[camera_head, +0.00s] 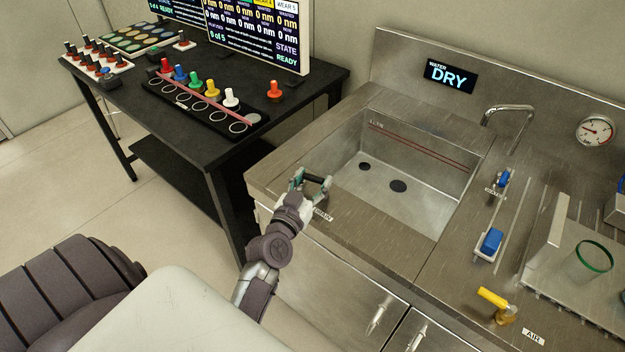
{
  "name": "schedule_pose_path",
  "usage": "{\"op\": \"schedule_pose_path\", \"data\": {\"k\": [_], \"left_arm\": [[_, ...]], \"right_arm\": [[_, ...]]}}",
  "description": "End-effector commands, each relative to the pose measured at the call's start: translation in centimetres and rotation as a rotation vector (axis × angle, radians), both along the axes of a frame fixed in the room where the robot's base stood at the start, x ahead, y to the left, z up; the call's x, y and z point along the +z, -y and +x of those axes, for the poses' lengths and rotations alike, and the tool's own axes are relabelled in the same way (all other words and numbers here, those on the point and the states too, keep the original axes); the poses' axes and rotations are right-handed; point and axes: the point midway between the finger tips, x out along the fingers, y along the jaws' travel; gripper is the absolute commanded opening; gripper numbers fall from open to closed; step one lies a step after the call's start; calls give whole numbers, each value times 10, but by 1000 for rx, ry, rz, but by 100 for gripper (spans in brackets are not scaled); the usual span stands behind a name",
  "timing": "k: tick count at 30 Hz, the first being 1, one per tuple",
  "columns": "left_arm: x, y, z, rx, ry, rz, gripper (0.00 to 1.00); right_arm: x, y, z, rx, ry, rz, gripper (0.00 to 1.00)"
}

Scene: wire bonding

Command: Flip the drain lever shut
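My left gripper (311,184) is over the left front rim of the steel sink (345,232). Its fingers are spread apart. A short dark bar, which looks like the drain lever (317,179), shows between and just beyond the fingers. I cannot tell if they touch it, and the gripper hides its base. A partly covered drain label (322,215) lies on the rim beside the gripper. The sink basin looks empty, with two dark round openings (398,186) in its floor. A display (450,76) behind it reads "WATER DRY". My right gripper is not in view.
A faucet (509,112) and a gauge (596,131) are at the back right. Blue levers (491,242) and a yellow air lever (494,298) stand right of the basin. A black table (215,150) with colored pegs and a monitor stands at the left.

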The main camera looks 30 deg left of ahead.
Motion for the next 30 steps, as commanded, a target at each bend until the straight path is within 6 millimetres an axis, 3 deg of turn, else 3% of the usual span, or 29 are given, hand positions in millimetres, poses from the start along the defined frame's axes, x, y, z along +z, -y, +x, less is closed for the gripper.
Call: {"op": "schedule_pose_path", "data": {"k": [1,6,11,22,30], "left_arm": [[0,0,0,0,0,0,45],[0,0,0,0,0,0,20],[-2,-2,-1,-22,2,7,20],[-2,-3,-8,-220,9,12,20],[2,-1,-10,-275,7,2,20]], "right_arm": [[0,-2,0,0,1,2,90],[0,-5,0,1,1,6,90],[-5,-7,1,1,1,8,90],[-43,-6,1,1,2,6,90],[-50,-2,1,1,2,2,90]]}}
